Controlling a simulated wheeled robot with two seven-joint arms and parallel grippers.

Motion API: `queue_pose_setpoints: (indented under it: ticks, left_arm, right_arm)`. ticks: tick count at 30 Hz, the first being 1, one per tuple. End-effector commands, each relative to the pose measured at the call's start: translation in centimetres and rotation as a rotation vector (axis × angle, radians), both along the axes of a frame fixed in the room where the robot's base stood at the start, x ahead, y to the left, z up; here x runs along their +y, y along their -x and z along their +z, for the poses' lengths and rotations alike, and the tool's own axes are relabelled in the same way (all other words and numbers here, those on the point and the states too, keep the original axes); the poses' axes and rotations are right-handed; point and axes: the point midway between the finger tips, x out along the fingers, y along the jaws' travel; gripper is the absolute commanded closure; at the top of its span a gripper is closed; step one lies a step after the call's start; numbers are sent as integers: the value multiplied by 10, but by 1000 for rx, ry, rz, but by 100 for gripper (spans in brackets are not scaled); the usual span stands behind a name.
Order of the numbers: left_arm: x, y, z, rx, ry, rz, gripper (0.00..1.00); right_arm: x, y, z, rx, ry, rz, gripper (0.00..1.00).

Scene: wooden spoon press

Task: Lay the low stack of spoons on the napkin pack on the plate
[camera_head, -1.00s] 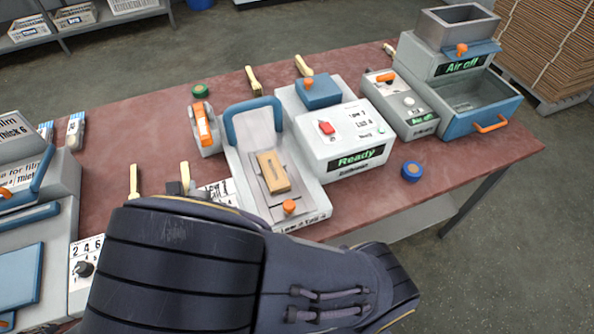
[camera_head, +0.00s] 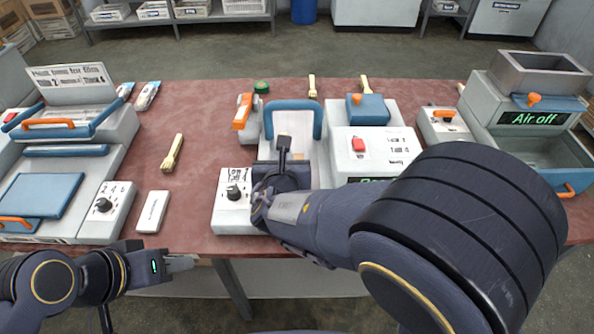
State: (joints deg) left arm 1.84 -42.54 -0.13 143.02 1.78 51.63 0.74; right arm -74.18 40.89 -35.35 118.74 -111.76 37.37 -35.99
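The press plate (camera_head: 294,122) lies in the middle machine, in front of a blue hoop. My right gripper (camera_head: 284,160) is over its near part. The arm and gripper hide the near part of the plate and whatever lies there. The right fingertips are not clear, and I see no spoons between them. A pale stack of spoons (camera_head: 172,153) lies on the table left of the press. A white pack (camera_head: 152,212) lies nearer the front edge. My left gripper (camera_head: 184,263) is low at the front left, clear of these things; its finger gap cannot be made out.
Other spoon stacks (camera_head: 312,87) and (camera_head: 365,84) lie at the back. A dial box (camera_head: 233,213) stands left of the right gripper. A film machine (camera_head: 60,190) fills the left. An air unit (camera_head: 530,110) stands at the right. The table between film machine and press is mostly clear.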

Motion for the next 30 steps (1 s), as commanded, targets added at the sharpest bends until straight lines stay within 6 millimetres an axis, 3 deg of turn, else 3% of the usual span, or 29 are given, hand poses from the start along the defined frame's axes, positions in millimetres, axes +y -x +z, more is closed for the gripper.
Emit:
queue_pose_setpoints:
  ticks: [1,6,16,21,30]
  left_arm:
    - [0,0,-4,0,0,0,64]
    - [0,0,-14,0,0,0,64]
    - [0,0,-20,0,0,0,64]
    - [0,0,-23,0,0,0,64]
    - [0,0,-23,0,0,0,64]
  right_arm:
    - [-8,-13,-10,2,6,-6,100]
    - [-16,-34,-42,2,4,-4,100]
    - [-25,-54,-68,2,2,-2,100]
    - [-24,-53,-91,2,3,-1,100]
    - [-23,-53,-94,0,-1,0,100]
